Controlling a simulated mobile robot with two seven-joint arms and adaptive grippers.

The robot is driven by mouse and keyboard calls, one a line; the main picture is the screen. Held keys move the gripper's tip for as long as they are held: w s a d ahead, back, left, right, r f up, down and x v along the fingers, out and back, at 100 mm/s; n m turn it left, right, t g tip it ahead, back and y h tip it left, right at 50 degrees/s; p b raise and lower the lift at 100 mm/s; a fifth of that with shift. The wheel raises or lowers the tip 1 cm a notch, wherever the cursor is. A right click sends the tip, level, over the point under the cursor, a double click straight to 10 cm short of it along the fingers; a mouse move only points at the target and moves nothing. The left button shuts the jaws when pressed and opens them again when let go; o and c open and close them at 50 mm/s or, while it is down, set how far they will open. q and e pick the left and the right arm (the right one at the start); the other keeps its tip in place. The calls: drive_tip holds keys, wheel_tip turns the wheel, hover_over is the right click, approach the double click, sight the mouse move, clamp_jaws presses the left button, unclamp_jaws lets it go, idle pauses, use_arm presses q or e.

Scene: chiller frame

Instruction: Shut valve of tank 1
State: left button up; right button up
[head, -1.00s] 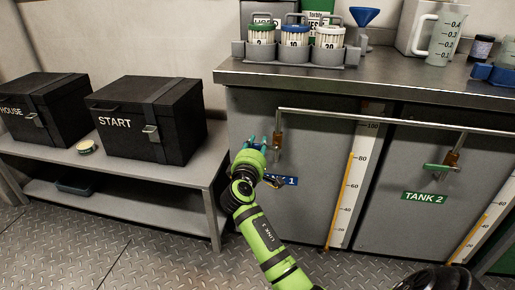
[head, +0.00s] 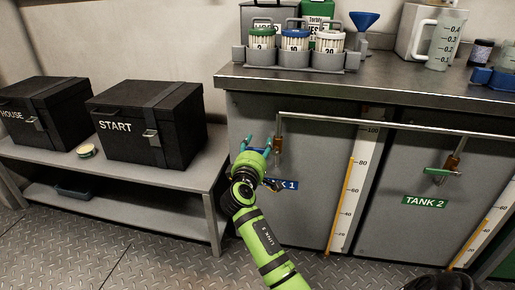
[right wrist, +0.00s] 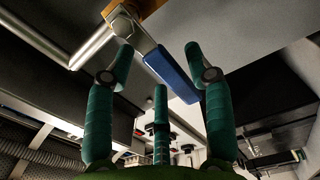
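The tank 1 valve has a brass body (head: 278,147) on the pipe at the left tank, above the partly covered blue tank 1 label (head: 287,184). Its blue lever (right wrist: 172,74) shows in the right wrist view, joined to the brass body (right wrist: 128,22). My right gripper (head: 258,143) is just left of the valve in the head view, mostly covering the lever there. In the right wrist view its teal fingers (right wrist: 160,68) are spread open, with the lever seen between and beyond the tips. I cannot tell whether a finger touches it. My left gripper is not in view.
The tank 2 valve with its green lever (head: 437,171) is to the right on the same pipe (head: 350,120). The steel counter (head: 390,86) overhangs the tanks. A low shelf (head: 205,165) with black boxes (head: 150,122) stands to the left.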

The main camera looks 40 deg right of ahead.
drive_tip(key=shift+s+a+f, duration=0.1)
drive_tip(key=shift+f, duration=0.05)
drive_tip(key=v, duration=1.1)
drive_tip(key=shift+s+a, duration=0.25)
drive_tip(key=shift+a, duration=0.05)
